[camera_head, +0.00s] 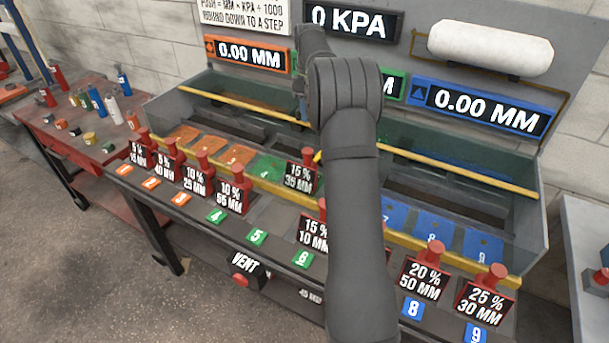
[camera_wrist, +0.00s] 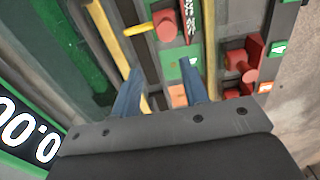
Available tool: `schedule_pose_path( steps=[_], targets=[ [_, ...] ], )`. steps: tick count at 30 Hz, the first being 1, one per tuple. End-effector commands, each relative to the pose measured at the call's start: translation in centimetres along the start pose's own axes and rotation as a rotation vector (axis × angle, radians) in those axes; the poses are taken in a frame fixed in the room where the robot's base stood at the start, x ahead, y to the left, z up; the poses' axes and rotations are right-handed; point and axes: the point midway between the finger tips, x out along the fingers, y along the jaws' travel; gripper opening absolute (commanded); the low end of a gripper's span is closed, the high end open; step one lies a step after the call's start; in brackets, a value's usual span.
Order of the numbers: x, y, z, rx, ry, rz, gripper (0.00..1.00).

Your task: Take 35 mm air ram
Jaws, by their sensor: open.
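The 35 mm air ram is a red ram behind a black plate reading "15 % 35 MM" (camera_head: 299,178). It stands in the back row beside the green 4 tile (camera_head: 268,168), set back from the front row. In the wrist view a red ram with a yellow rod (camera_wrist: 165,26), apparently this one, lies beyond my fingertips, its plate cut by the top edge. My gripper (camera_wrist: 160,78) is open, with nothing visible between its blue fingers, over the green and orange tiles. In the head view my arm hides the gripper.
Front-row red rams carry other plates, such as "10 % 55 MM" (camera_head: 231,194) and "20 % 50 MM" (camera_head: 421,278). The front place behind green tag 5 (camera_head: 257,237) is empty. A yellow rail (camera_head: 245,103) crosses the trough. The pressure display (camera_head: 350,20) reads 0 KPA.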

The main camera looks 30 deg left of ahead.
Motion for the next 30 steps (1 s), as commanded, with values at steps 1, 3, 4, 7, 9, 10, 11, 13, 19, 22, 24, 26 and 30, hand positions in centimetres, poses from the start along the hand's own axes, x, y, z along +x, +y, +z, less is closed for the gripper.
schedule_pose_path(
  steps=[1,3,4,7,9,10,11,13,19,22,24,26,30],
  targets=[
    [0.4,-0.7,-0.1,-0.001,-0.001,-0.016,0.41],
    [1.2,-1.2,-0.1,0.0,-0.003,-0.028,0.41],
    [1.6,-1.3,0.0,0.0,-0.003,-0.031,0.41],
    [3.4,-1.3,0.0,0.001,-0.004,-0.032,0.41],
    [5.0,-1.4,0.0,0.001,-0.004,-0.032,0.41],
    [5.7,-1.4,0.0,0.001,-0.003,-0.031,0.41],
    [6.4,-1.4,0.0,0.001,-0.004,-0.032,0.41],
    [7.8,-1.4,0.0,0.001,-0.003,-0.031,0.41],
    [11.5,-1.5,0.0,0.001,-0.002,-0.029,0.41],
    [12.4,-1.5,0.0,0.001,-0.002,-0.029,0.41],
    [12.8,-1.5,0.0,0.001,-0.002,-0.028,0.41],
    [13.0,-1.5,0.0,0.001,-0.001,-0.028,0.41],
    [14.1,-1.4,0.0,0.001,-0.002,-0.028,0.41]
  ],
)
